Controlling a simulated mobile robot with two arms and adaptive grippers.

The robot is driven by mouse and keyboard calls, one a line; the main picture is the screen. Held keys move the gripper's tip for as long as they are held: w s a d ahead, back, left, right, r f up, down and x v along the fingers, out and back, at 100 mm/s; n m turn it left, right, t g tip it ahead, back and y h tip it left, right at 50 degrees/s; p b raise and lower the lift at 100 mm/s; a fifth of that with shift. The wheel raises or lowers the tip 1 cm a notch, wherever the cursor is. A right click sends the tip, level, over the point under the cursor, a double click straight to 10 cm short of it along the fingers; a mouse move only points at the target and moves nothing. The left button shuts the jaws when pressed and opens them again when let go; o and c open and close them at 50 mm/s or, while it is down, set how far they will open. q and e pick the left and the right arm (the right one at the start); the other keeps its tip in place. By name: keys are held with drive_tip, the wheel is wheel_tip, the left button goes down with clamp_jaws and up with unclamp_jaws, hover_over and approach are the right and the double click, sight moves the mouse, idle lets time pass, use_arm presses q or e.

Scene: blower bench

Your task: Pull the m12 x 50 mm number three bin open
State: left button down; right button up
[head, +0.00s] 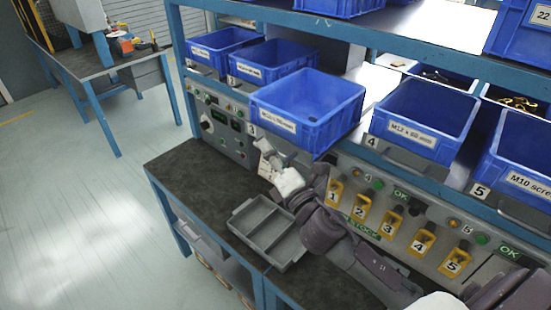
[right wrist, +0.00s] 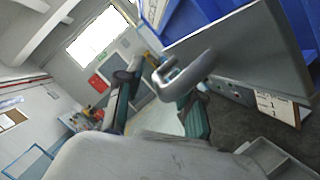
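The number three bin (head: 307,100) is a blue open-topped bin on the shelf, with a white M12 label on its front. It juts out past the shelf edge, farther than the bins beside it. In the right wrist view, a grey front plate (right wrist: 245,55) with a bent grey handle (right wrist: 188,75) shows below the blue bin. My right gripper (head: 266,154) is below the front of the bin. In the wrist view its fingers (right wrist: 160,95) are spread, with the handle at the right finger's tip; contact is unclear. My left gripper is not in view.
Blue bins stand on both sides, including bin four (head: 425,115). Below is a panel with yellow numbered switches (head: 361,208). A grey divided tray (head: 268,232) lies on the dark bench top (head: 190,175), under my right arm. Open floor lies to the left.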

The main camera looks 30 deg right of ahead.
drive_tip(key=v, duration=1.1)
drive_tip(key=shift+s, duration=0.45)
drive_tip(key=shift+f, duration=0.1)
